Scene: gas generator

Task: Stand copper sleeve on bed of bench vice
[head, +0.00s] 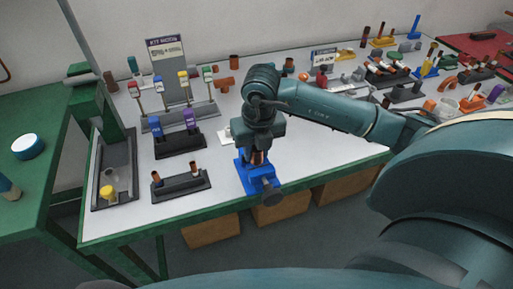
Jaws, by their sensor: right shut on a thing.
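The blue bench vice (246,181) is fixed at the front edge of the white-topped bench, with its dark screw end sticking out toward me. My right gripper (259,155) points down directly over the vice. It is shut on the copper sleeve (259,158), of which only a small brown part shows between the fingers. The sleeve looks upright and within the vice's outline. I cannot tell whether it touches the bed. My left gripper is not in view.
A dark rack (181,187) with copper pieces stands left of the vice. Many parts crowd the right side. Bare bench top (222,205) lies between rack and vice.

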